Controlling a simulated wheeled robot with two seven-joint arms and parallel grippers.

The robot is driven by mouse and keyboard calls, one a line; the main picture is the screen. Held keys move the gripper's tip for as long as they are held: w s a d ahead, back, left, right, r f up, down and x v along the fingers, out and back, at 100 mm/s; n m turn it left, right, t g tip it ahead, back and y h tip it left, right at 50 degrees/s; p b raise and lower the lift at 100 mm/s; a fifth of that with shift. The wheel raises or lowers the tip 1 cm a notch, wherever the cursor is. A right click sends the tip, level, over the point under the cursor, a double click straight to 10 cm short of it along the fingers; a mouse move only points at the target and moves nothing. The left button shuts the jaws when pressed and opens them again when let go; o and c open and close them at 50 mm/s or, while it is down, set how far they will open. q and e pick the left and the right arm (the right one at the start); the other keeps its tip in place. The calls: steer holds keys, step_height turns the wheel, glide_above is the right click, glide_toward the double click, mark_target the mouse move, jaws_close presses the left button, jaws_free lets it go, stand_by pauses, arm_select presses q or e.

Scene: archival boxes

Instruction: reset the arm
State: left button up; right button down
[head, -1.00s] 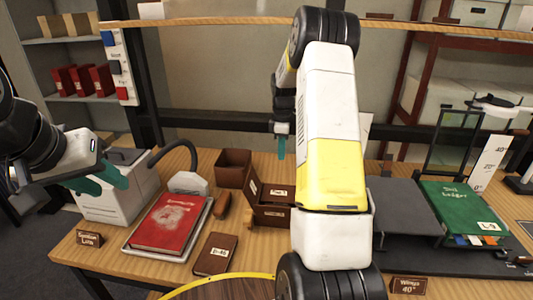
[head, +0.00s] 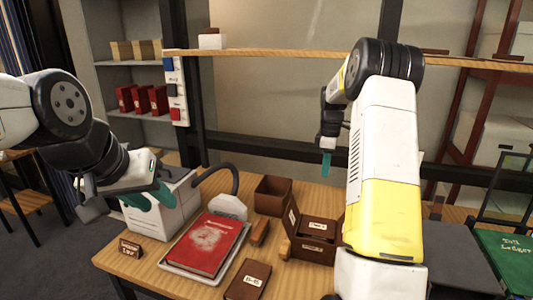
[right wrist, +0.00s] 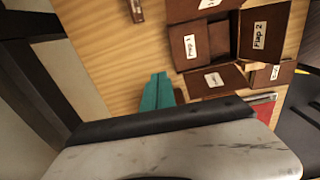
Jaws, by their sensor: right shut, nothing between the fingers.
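My right arm stands in the right half of the head view. Its gripper (head: 326,163) points down above the back of the table, to the right of a small open brown box (head: 273,194). The right wrist view shows its teal fingers (right wrist: 157,92) together and empty, over bare wood beside the brown flap box (right wrist: 205,45). My left gripper (head: 150,198) is at the left, in front of the white machine (head: 180,208). Its two teal fingers are apart with nothing seen between them.
A red book (head: 208,244) lies in a grey tray on the wooden table. A brown labelled booklet (head: 246,282) is at the front. The flap box (head: 310,238) stands left of my right arm. A green ledger (head: 507,262) lies at the right. A wooden shelf (head: 260,56) runs along the back.

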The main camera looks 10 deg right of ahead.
steer(key=s+a+r+m+t, duration=0.2)
steer(key=s+a+r+m, duration=0.1)
steer(key=s+a+r, duration=0.3)
steer(key=s+a+r+m+t, duration=0.1)
steer(key=s+a+r+m, duration=0.25)
steer(key=s+r, duration=0.5)
steer(key=s+a+m+t+y, duration=0.1)
steer(key=s+a, duration=0.3)
steer(key=s, duration=0.5)
steer(key=s+a+m+t+y, duration=0.1)
steer(key=s+a+m+t, duration=0.1)
steer(key=s, duration=0.7)
steer(key=shift+a+m, duration=0.85)
steer(key=shift+m, duration=0.4)
steer(key=shift+w, duration=0.1)
